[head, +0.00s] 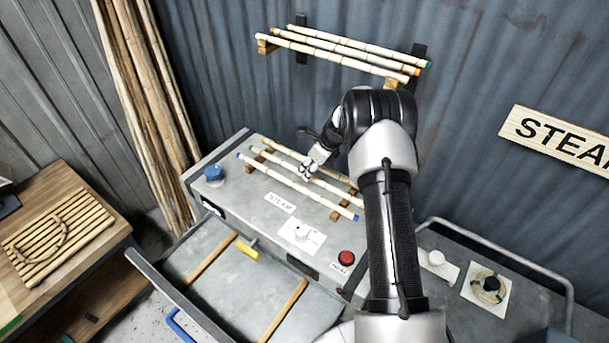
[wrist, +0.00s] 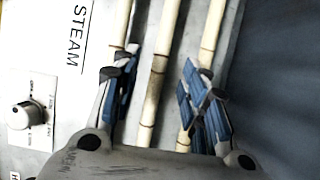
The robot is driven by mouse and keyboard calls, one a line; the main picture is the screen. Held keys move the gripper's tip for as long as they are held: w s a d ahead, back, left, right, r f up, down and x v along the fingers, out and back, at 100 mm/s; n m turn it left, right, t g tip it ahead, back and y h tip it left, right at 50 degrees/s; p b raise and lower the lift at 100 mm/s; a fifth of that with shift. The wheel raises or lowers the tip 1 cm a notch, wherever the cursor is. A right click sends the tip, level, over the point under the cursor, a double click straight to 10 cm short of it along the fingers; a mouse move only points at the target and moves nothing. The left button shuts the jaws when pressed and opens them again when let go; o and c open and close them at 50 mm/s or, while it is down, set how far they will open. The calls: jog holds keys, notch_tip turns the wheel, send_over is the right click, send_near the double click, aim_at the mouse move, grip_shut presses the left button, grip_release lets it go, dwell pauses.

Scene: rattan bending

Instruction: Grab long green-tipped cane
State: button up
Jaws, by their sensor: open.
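On the wall rack, a long pale cane (head: 355,44) has green tips at both ends. Several pale canes lie on the steam box; the front one (head: 290,184) has blue tips. My gripper (head: 308,170) is open over the box's canes. In the wrist view, my gripper (wrist: 160,75) has one cane (wrist: 158,65) between its spread fingers. Other canes pass behind the left finger and the right finger. No tips show there.
The steam box (head: 225,190) has a blue knob (head: 213,173), a dial and a red button (head: 346,257) near the canes. An open drawer (head: 215,285) juts out in front. A wooden bench (head: 100,245) stands left.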

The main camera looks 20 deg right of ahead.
jog(key=b+x, duration=0.1)
jog(key=x, duration=0.2)
jog(key=shift+w+f, duration=0.15)
jog(key=shift+f, duration=0.2)
jog(key=shift+r, duration=0.15)
jog(key=shift+c, duration=0.7)
grip_shut()
